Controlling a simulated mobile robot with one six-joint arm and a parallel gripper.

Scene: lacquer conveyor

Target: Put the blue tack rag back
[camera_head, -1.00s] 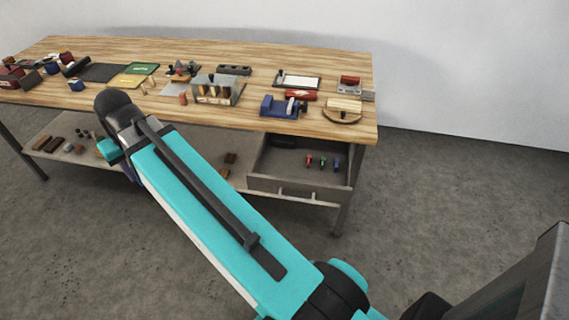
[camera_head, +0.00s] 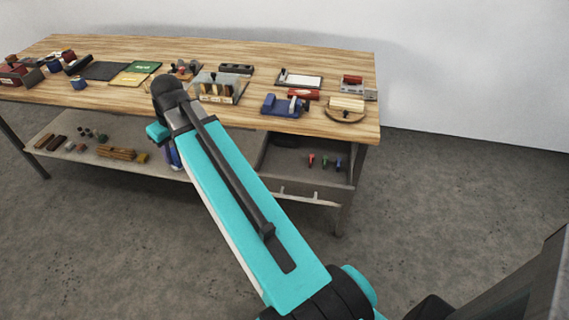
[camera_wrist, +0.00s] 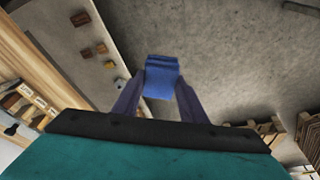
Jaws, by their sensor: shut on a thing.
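The blue tack rag (camera_wrist: 161,76) is a small folded blue piece in the wrist view. My gripper (camera_wrist: 159,88) is shut on it, with one dark finger on each side. The rag is held in the air, and the grey floor shows behind it. In the head view my arm's end is beside the bench front, at the lower shelf. The rag cannot be made out clearly there, as my arm hides most of the gripper.
The wooden bench (camera_head: 300,58) carries several tools, a blue vise (camera_head: 284,105) and a slotted tool block (camera_head: 218,87). An open grey drawer (camera_head: 320,197) holds small coloured items. The lower shelf (camera_head: 60,152) has several small blocks. The floor in front is clear.

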